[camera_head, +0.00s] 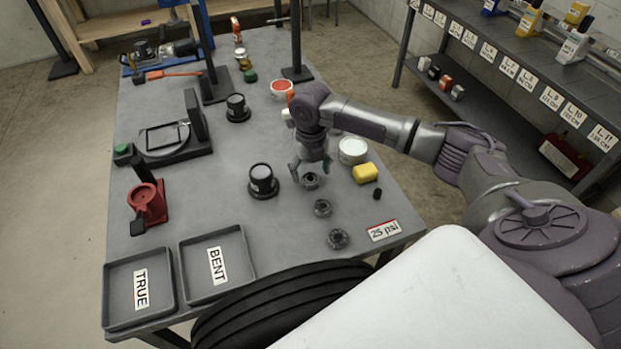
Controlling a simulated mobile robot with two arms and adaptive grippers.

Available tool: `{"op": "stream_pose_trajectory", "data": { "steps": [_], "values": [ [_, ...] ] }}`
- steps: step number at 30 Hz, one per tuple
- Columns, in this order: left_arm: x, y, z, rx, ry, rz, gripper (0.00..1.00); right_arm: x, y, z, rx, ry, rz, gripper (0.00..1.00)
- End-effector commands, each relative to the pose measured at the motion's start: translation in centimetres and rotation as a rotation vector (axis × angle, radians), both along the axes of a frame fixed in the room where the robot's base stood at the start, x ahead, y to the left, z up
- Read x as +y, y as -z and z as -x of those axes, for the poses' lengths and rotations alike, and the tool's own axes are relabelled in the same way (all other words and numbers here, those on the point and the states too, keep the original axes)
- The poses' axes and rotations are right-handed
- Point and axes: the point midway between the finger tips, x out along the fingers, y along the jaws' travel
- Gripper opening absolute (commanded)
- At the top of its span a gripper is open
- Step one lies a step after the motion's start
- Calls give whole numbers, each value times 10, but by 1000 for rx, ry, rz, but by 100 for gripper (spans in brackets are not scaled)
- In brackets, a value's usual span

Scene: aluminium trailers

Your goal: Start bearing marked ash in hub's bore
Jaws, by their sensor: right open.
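Three small dark ring-shaped bearings lie in a row on the grey bench: a far one (311,181), a middle one (322,208) and a near one (338,239). I cannot read which is marked ash. My right gripper (311,171) is open, pointing down, with its fingers just above or around the far bearing; contact cannot be told. A black flanged hub (262,181) stands upright left of the gripper. A second similar hub (237,107) stands farther back. The bores are not clearly seen. My left gripper is not in view.
A white tub (352,151), yellow block (365,173) and small black piece (377,193) are right of the gripper. TRUE (115,298) and BENT (188,270) trays lie front left. A tire (285,300) is at the front edge.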

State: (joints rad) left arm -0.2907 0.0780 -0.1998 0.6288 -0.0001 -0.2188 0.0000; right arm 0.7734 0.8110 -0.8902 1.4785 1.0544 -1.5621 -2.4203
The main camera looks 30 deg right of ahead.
Motion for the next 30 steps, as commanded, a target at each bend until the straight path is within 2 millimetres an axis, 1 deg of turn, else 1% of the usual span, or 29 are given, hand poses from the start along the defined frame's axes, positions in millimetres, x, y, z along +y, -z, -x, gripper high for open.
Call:
{"op": "stream_pose_trajectory", "data": {
  "steps": [1, 3, 6, 13, 14, 15, 17, 18, 25, 26, 30],
  "values": [
    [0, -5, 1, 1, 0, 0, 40, 1, 6, 0, 4, -1, -1, 75],
    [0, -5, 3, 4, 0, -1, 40, 0, 16, 0, 2, -1, 1, 75],
    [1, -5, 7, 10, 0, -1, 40, 0, 23, 0, 0, 0, 1, 75],
    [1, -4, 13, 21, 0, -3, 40, 0, 25, -1, -1, -1, 1, 75],
    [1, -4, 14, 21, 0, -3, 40, 0, 25, -1, -1, -1, 1, 71],
    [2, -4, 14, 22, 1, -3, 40, 0, 25, -1, -1, -1, 1, 65],
    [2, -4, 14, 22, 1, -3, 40, 0, 25, -1, -1, -1, 1, 55],
    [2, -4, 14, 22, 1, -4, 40, 0, 25, -1, -1, -1, 1, 48],
    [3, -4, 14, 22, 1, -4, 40, 0, 25, -1, -1, -1, 1, 10],
    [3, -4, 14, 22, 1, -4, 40, 0, 24, -1, -2, -1, 1, 8],
    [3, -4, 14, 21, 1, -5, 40, 0, 24, -1, -2, -1, 1, 7]
  ]
}}
